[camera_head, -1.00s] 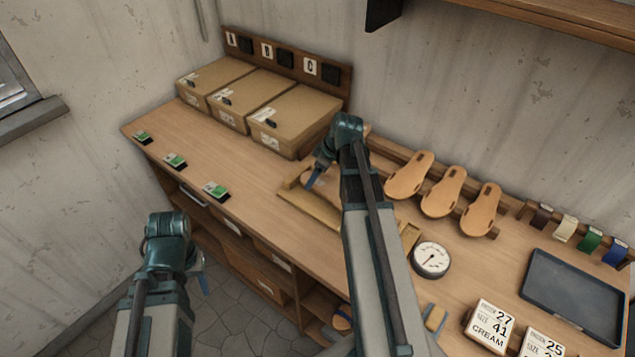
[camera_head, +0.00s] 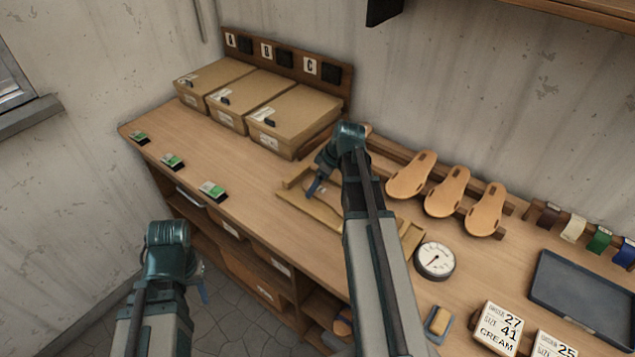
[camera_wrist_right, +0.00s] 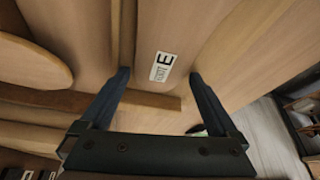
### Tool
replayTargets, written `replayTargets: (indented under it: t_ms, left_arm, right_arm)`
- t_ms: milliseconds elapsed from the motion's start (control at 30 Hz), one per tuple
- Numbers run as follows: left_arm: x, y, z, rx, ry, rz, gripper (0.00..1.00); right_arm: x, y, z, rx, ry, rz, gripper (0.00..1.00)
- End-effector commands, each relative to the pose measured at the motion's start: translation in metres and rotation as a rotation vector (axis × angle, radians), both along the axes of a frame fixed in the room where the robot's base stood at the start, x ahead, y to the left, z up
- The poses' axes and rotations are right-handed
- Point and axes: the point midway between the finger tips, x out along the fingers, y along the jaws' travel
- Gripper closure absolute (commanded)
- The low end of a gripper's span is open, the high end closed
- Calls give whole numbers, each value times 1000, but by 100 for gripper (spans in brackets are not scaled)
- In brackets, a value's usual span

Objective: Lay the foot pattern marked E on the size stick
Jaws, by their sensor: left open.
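The foot pattern marked E (camera_wrist_right: 150,30) is a pale wooden piece with a white label, between the two fingers of my right gripper (camera_wrist_right: 160,75) in the right wrist view. In the head view my right gripper (camera_head: 317,187) points down over the size stick (camera_head: 312,208), a wooden frame with a raised end on the bench. The arm hides part of it, and I cannot tell whether the pattern touches the stick. My left gripper (camera_head: 203,289) is open and empty in front of the bench, partly hidden by its own wrist.
Several lidded boxes (camera_head: 293,118) stand at the bench's back left. Green-topped blocks (camera_head: 213,191) lie along the front edge. Sandal soles (camera_head: 447,192) lean on a rail right of my right arm. A round dial (camera_head: 435,261), a dark tray (camera_head: 580,298) and a size card (camera_head: 497,329) lie further right.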

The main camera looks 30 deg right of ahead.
Motion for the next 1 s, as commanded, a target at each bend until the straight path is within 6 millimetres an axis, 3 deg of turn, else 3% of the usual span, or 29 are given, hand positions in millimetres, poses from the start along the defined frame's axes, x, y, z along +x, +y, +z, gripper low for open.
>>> replayTargets:
  t_ms: [267,467,1000]
  left_arm:
    - [0,0,5,0,0,0,50]
    - [0,0,21,0,0,0,50]
    - [0,0,98,0,0,-2,50]
  right_arm:
    - [0,0,5,0,0,0,4]
    - [-5,-3,21,0,0,-1,4]
    - [-31,-20,98,0,-1,-1,4]
